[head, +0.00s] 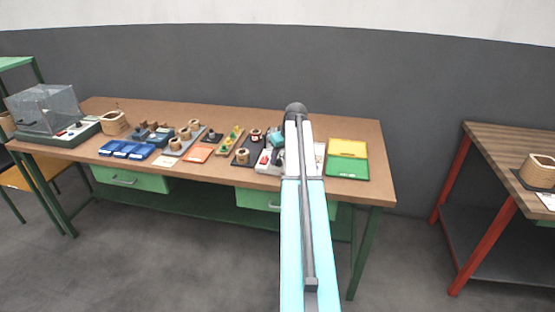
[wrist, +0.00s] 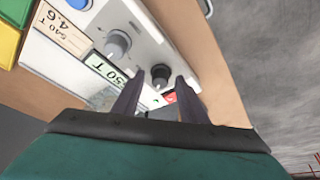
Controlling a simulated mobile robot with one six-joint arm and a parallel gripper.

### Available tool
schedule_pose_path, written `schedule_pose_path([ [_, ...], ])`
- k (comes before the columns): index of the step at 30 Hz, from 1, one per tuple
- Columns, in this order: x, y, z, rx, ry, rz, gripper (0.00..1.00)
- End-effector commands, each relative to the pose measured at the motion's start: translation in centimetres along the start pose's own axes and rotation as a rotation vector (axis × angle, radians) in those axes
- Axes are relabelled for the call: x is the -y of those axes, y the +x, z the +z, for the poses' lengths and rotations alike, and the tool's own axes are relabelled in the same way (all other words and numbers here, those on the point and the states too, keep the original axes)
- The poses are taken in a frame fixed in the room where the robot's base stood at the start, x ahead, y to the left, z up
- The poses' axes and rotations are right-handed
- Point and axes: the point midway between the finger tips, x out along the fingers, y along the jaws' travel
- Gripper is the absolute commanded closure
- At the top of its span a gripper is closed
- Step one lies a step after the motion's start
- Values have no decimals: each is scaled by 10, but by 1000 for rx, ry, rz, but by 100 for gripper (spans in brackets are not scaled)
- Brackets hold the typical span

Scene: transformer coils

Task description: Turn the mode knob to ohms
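A white instrument panel (wrist: 150,38) fills the upper middle of the wrist view, seen at a slant. It carries a black knob (wrist: 160,74) and a grey knob (wrist: 118,42); I cannot tell which is the mode knob, and the mode markings are not readable. My gripper (wrist: 160,90) is open, with its two dark fingers apart. The black knob shows between the fingertips; I cannot tell whether they touch it. In the head view the white instrument (head: 267,168) is at the right part of the bench, partly hidden by my arm.
Coils and blue trays (head: 127,149) crowd the bench (head: 375,165) to the left. A second table (head: 490,150) stands at right.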

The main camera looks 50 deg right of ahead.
Motion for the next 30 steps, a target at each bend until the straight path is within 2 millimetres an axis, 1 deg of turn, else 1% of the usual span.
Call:
schedule_pose_path([
  [3, 0, 4, 0, 1, 0, 0, 61],
  [12, 0, 5, 0, 0, 0, 0, 61],
  [19, 0, 5, 0, 0, 0, 0, 100],
  [20, 0, 5, 0, 0, 0, 0, 100],
  [21, 15, 4, 4, -1, -2, -1, 100],
  [24, 7, 5, 0, 1, 1, -5, 100],
  [30, 5, 6, -1, 0, 24, 4, 100],
])
